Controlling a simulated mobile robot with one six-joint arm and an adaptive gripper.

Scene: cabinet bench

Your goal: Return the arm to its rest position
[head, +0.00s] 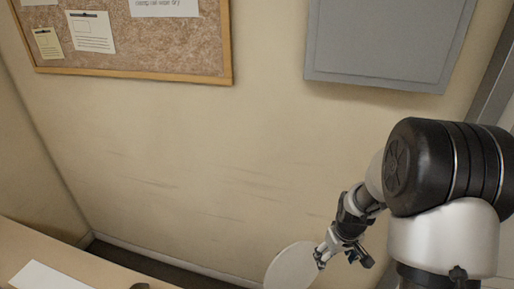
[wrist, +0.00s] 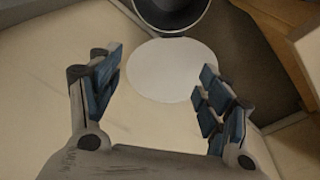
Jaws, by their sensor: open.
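My arm rises at the right of the head view and bends down to my gripper (head: 322,256), which is small near the bottom edge, in front of the wall. In the wrist view my gripper (wrist: 160,92) has its two blue-padded fingers spread wide, with nothing held between them. A pale round disc (head: 285,270) shows beside the gripper in the head view. A pale oval (wrist: 165,72) shows beyond the fingertips in the wrist view; I cannot tell whether anything touches it.
A bench top (head: 100,272) with a white sheet (head: 45,276) is at lower left, with a dark object (head: 139,286) cut off by the frame. A corkboard (head: 150,40) and a grey panel (head: 385,40) are on the wall. The wall between is bare.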

